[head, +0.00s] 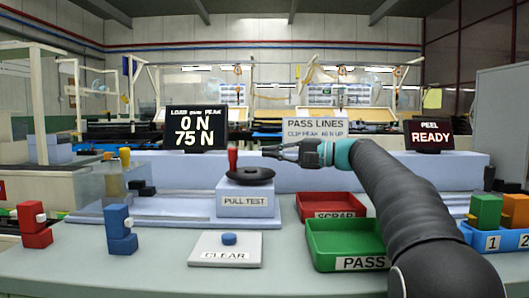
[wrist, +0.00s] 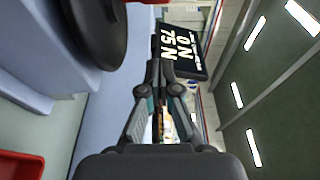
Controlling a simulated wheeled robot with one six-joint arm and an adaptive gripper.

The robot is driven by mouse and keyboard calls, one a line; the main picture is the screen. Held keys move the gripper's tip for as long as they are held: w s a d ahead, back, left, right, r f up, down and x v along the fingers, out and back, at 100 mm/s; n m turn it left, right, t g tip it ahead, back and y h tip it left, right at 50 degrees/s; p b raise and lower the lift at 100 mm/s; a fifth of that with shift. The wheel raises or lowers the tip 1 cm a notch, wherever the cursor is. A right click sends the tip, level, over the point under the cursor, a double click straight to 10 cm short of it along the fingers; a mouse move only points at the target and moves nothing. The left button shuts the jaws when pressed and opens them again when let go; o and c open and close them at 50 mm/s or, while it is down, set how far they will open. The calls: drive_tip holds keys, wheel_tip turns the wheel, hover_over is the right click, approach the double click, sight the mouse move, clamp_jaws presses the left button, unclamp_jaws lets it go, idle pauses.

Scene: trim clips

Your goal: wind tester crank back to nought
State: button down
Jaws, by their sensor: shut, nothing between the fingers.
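The tester crank is a black disc (head: 250,176) with an upright red knob (head: 233,160) at its left side, on the pale block labelled PULL TEST (head: 245,201). The load display (head: 196,129) reads 0 N, with a second line of 75 N. My gripper (head: 266,151) is shut and empty, above the disc's right side and to the right of the red knob, apart from it. In the wrist view the shut fingers (wrist: 158,72) point toward the display (wrist: 180,50). The black disc (wrist: 95,35) is at upper left there; the red knob is not clearly visible.
A white CLEAR pad (head: 225,255) with a blue button (head: 229,239) stands in front. Green PASS tray (head: 318,252) and red SCRAP tray (head: 350,203) are to the right. Red and blue clips (head: 121,230) stand at left. The PEEL display (head: 431,135) reads READY. My arm crosses the right side.

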sight(241, 168)
drive_tip(key=shift+s+a, duration=0.25)
drive_tip(key=shift+a, duration=1.05)
drive_tip(key=shift+s+a, duration=0.25)
drive_tip(key=shift+a, duration=1)
drive_tip(key=shift+s+a, duration=0.25)
drive_tip(key=shift+a, duration=1.05)
drive_tip(key=shift+g, duration=0.3)
drive_tip(key=shift+n+g, duration=0.3)
drive_tip(key=shift+n, duration=0.1)
